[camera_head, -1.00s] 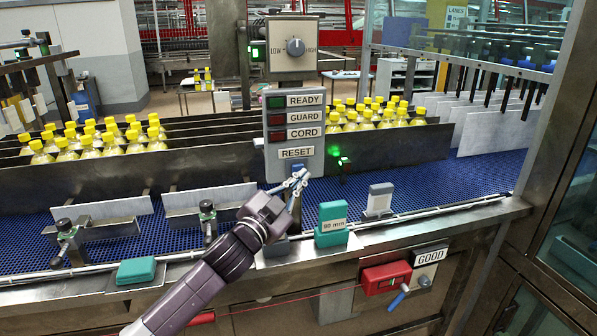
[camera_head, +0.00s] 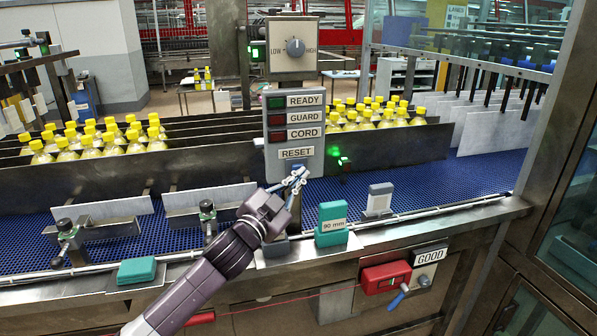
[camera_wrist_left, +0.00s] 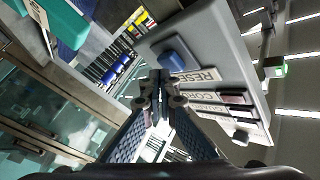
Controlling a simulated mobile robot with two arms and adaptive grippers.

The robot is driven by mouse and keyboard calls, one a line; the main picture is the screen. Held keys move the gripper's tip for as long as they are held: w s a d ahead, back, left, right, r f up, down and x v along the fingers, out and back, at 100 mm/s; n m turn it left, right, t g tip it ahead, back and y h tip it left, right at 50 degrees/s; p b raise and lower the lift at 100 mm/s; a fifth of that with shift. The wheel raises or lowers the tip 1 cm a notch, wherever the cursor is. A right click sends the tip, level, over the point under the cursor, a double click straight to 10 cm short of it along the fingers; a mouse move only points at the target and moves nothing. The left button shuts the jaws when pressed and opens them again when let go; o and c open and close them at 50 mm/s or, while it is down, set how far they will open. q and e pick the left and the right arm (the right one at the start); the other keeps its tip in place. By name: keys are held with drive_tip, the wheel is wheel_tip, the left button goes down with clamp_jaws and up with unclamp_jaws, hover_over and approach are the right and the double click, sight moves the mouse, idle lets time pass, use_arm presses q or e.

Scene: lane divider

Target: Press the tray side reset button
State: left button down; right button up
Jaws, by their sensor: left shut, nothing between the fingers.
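The grey control panel (camera_head: 267,122) stands upright behind the lane edge, with a RESET label (camera_head: 297,153) low on its face. The blue reset button is just below that label, partly hidden by my fingers in the head view. In the left wrist view the blue button (camera_wrist_left: 173,54) shows clearly beside the RESET label. My left gripper (camera_head: 299,174) is shut and empty, its fingertips in front of the panel's lower part. In the left wrist view its fingertips (camera_wrist_left: 160,76) appear very close to the button; I cannot tell whether they touch. My right gripper is not in view.
A knob box (camera_head: 292,60) sits above the panel. A teal 90 mm block (camera_head: 332,224) and a grey block (camera_head: 379,200) stand right of my gripper. Yellow-capped bottles (camera_head: 88,146) fill the lanes behind.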

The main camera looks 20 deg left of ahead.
use_arm(q)
drive_tip(key=shift+w+a, duration=0.3)
drive_tip(key=shift+w, duration=0.15)
idle(0.5)
idle(0.3)
drive_tip(key=shift+s+d, duration=0.5)
drive_tip(key=shift+s, duration=0.3)
drive_tip(key=s+d, duration=0.1)
drive_tip(key=s, duration=0.1)
drive_tip(key=s+d+p, duration=0.1)
drive_tip(key=s+d, duration=0.1)
drive_tip(key=shift+a, duration=0.1)
idle(0.7)
